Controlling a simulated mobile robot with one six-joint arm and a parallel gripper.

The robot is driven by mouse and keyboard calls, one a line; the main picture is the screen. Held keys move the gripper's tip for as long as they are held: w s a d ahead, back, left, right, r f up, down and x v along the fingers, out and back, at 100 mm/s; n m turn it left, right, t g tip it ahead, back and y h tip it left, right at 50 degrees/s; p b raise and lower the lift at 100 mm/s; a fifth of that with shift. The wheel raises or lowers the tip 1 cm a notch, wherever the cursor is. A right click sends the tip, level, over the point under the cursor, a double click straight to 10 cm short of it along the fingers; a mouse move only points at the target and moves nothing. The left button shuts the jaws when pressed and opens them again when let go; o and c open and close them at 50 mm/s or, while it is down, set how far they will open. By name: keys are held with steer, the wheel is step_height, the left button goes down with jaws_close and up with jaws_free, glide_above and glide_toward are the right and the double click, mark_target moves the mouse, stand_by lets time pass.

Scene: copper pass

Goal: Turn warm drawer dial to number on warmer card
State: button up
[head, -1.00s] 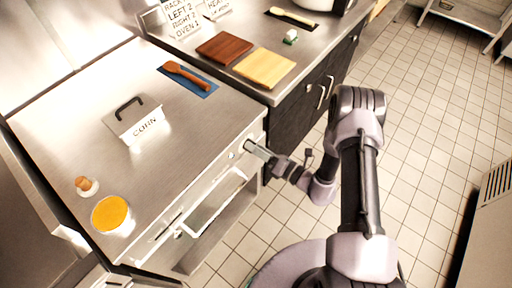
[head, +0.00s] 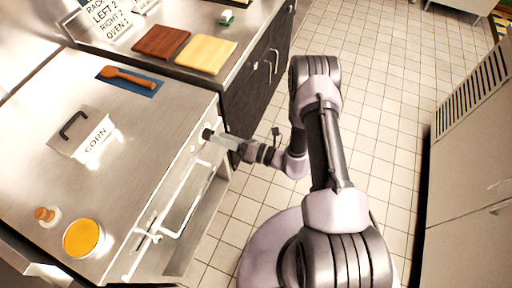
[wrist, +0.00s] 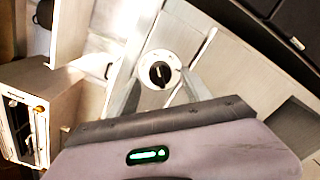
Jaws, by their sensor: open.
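In the wrist view my gripper (wrist: 162,82) is open, with one finger on each side of the dial. I cannot tell whether the fingers touch it. I cannot identify the warmer card.
A drawer with a long handle (head: 166,233) is below the dial. Brown (head: 161,41) and yellow (head: 207,54) boards lie behind. Tiled floor is open at the right.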

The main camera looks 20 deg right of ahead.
steer(key=p+v, duration=0.2)
steer(key=v, duration=1.2)
steer(key=shift+s+d, duration=0.25)
